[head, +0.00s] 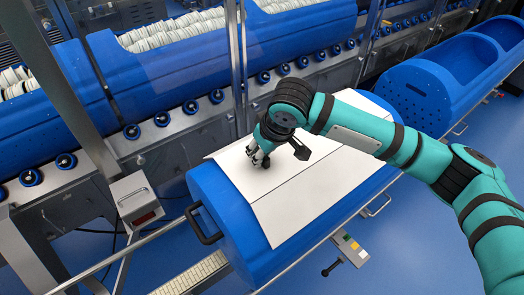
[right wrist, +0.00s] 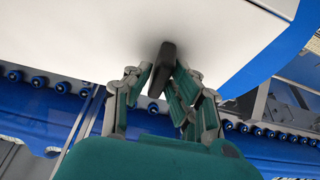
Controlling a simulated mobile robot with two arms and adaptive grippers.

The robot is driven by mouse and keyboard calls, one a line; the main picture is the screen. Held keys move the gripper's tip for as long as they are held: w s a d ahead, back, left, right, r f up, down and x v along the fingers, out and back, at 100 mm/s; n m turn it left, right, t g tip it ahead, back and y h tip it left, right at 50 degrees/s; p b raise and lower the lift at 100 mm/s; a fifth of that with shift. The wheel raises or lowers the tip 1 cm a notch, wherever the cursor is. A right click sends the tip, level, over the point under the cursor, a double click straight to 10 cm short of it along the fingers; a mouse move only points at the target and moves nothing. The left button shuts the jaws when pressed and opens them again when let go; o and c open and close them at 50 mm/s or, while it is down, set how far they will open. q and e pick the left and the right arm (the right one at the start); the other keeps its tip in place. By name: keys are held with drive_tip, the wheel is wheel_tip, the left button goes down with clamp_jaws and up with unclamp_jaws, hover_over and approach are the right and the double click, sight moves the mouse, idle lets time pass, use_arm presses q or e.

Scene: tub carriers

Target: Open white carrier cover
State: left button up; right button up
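The white carrier cover (head: 299,198) lies over the top of a blue tub carrier (head: 214,196) in the middle of the head view, with a seam across it. In the right wrist view the cover (right wrist: 225,35) fills the top, with a small black handle (right wrist: 163,69) on it. My right gripper (head: 258,158) is down at the cover's left part in the head view. In the right wrist view its fingers (right wrist: 162,78) stand on both sides of the handle and appear closed on it. My left gripper is not in view.
Another blue carrier (head: 425,92) with an open top stands at the right. Behind a metal frame with posts, blue tubs (head: 182,65) hold rows of white items. A grey box (head: 136,199) is at the left. Blue floor shows at the lower right.

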sight(299, 136)
clamp_jaws()
drive_tip(key=shift+d, duration=0.1)
drive_tip(key=shift+w+d+r, duration=0.1)
drive_tip(key=shift+w+d, duration=0.1)
drive_tip(key=shift+w, duration=0.05)
drive_tip(key=w+d+p, duration=0.1)
drive_tip(key=w+d, duration=0.1)
drive_tip(key=d, duration=0.1)
drive_tip(key=w+d+p, duration=0.2)
drive_tip(key=w+d, duration=0.1)
drive_tip(key=d, duration=0.1)
drive_tip(key=w+d+p, duration=0.1)
drive_tip(key=w+d, duration=0.1)
drive_tip(key=d, duration=0.1)
drive_tip(key=shift+w+d+r, duration=0.1)
drive_tip(key=shift+w+d, duration=0.15)
drive_tip(key=w+d, duration=0.2)
drive_tip(key=d, duration=0.1)
drive_tip(key=w+d, duration=0.2)
drive_tip(key=d, duration=0.1)
drive_tip(key=w+d+p, duration=0.1)
drive_tip(key=w+d, duration=0.1)
drive_tip(key=d, duration=0.1)
drive_tip(key=shift+w, duration=0.35)
drive_tip(key=shift+o, duration=2.3)
unclamp_jaws()
drive_tip(key=shift+f, duration=0.2)
